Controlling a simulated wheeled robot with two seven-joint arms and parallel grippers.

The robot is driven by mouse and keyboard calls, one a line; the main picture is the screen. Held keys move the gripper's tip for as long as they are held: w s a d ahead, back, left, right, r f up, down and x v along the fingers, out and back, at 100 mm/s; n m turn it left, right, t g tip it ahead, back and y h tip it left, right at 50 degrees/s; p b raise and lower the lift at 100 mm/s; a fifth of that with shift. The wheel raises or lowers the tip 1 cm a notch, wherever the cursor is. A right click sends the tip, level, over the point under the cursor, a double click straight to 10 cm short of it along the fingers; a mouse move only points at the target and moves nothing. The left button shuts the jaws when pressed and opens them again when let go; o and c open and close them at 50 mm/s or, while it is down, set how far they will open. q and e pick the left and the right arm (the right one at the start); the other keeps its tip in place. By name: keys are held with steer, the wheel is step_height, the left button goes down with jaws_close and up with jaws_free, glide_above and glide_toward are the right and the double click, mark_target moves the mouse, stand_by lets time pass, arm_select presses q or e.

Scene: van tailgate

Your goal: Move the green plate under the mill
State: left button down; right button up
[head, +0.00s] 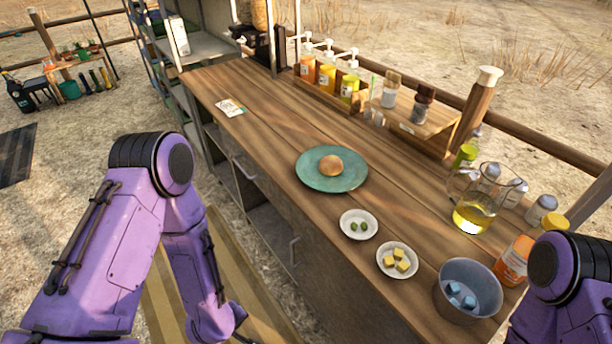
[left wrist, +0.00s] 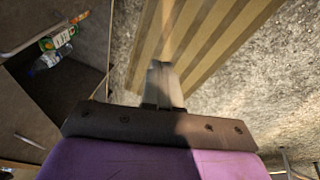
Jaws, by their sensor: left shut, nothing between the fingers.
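The green plate (head: 312,178) lies flat on the wooden counter near its middle, with a round brown bun (head: 331,166) on it. A dark machine with tan upright containers above it (head: 268,45) stands at the far end of the counter, partly cut off by the top edge; I cannot tell for sure that it is the mill. My left gripper (left wrist: 162,88) is shut and empty in the left wrist view, low beside the counter over a striped mat, away from the plate. My right arm shows at the lower right of the head view, but its gripper is out of frame.
A glass jug (head: 474,212) is to the right. A pump-bottle rack (head: 330,93) lines the back. A card (head: 230,107) lies on otherwise clear counter.

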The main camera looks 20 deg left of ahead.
arm_select(q)
steer(key=w+d+r+n+t+h+b, duration=0.15)
steer(key=w+r+n, duration=0.25)
steer(key=w, duration=0.5)
steer(key=w+d+r+n+t+h+b, duration=0.15)
steer(key=w+r+n, duration=0.25)
steer(key=w, duration=0.4)
steer(key=w+a+r+n+h, duration=0.25)
steer(key=w+r, duration=0.25)
steer(key=r, duration=0.4)
steer(key=w+a+r+n+h, duration=0.15)
steer(key=w+r+n, duration=0.25)
steer(key=r, duration=0.6)
steer(key=b+x, duration=0.1)
steer(key=x, duration=0.9)
steer(key=shift+w+d, duration=0.25)
steer(key=shift+d, duration=0.05)
steer(key=shift+w+d+r, duration=0.2)
steer(key=shift+w+d, duration=0.65)
steer(key=shift+w, duration=0.05)
steer(key=shift+w+d, duration=0.55)
arm_select(e)
steer(key=f, duration=0.2)
steer(key=s+f, duration=0.1)
steer(key=f, duration=0.1)
steer(key=shift+s+a+f, duration=0.1)
steer(key=shift+s+a, duration=0.05)
